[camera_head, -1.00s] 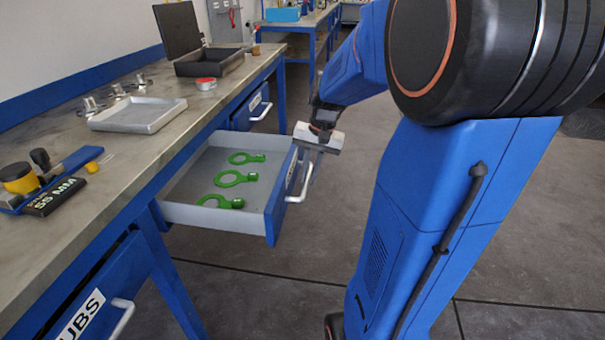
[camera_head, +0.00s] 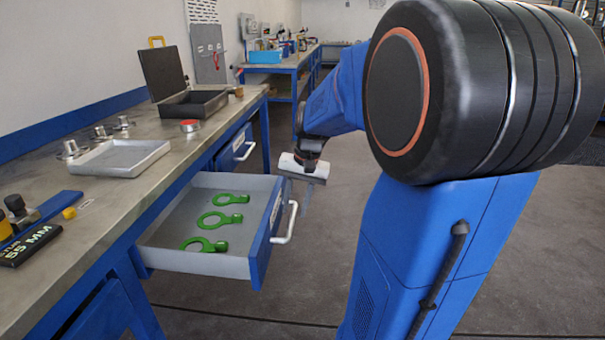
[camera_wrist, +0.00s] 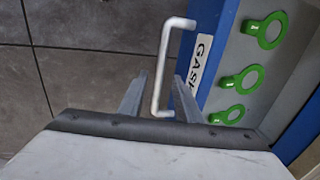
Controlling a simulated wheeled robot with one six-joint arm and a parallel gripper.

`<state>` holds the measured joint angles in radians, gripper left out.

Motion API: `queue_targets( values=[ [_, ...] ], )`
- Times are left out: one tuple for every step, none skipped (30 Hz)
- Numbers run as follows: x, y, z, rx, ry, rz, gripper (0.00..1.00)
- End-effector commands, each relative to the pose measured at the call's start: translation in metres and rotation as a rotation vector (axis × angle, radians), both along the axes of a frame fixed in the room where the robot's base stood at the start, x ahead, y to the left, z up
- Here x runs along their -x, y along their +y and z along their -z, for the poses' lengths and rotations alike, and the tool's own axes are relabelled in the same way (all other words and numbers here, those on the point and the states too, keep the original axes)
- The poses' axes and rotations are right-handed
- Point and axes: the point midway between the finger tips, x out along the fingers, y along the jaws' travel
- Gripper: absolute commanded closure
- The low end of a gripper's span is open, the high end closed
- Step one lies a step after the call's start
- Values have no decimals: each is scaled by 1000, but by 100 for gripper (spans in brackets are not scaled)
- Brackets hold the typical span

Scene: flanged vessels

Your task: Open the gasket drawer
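The gasket drawer (camera_head: 262,232) stands pulled out from under the bench, with three green ring-shaped gaskets (camera_head: 212,220) inside. Its front has a white label partly reading "GASK" (camera_wrist: 201,62) in the wrist view. The drawer's pale handle (camera_head: 288,224) sticks out from the front; it also shows in the wrist view (camera_wrist: 164,60). My gripper (camera_head: 307,205) is beside the handle, toward its far end. In the wrist view my two fingers (camera_wrist: 161,80) are apart, with the handle showing in the gap between them and clear space on both sides.
The bench top (camera_head: 150,190) holds a grey tray (camera_head: 122,158), an open black case (camera_head: 195,103), a red-topped tin (camera_head: 190,126) and a block marked 55 MM (camera_head: 30,243). Another blue drawer (camera_head: 235,148) is shut beyond. The floor (camera_head: 340,250) right of the drawer is clear.

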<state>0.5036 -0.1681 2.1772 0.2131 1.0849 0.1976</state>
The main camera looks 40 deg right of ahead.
Motion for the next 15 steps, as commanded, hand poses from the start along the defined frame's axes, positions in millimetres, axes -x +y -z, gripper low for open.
queue_targets(
  values=[
    [0, -2, -11, 3, -6, 1, 69],
    [2, -3, -17, 1, -4, 1, 69],
    [2, -4, -25, 2, -5, 1, 69],
    [3, -5, -31, 2, -3, 1, 69],
    [4, -5, -36, 3, -4, 1, 69],
    [5, -7, -44, 2, -3, 1, 69],
    [6, -7, -50, 2, -5, 1, 69],
    [7, -8, -56, 2, -3, 1, 69],
    [8, -9, -64, 3, -4, 1, 69],
    [9, -10, -70, 3, -4, 1, 69],
    [10, -11, -76, 2, -3, 1, 69],
    [11, -12, -84, 3, -4, 1, 69],
    [12, -13, -89, 2, -3, 1, 69],
    [13, -14, -95, 2, -3, 1, 69],
    [14, -15, -102, 2, -3, 1, 69]
  ],
)
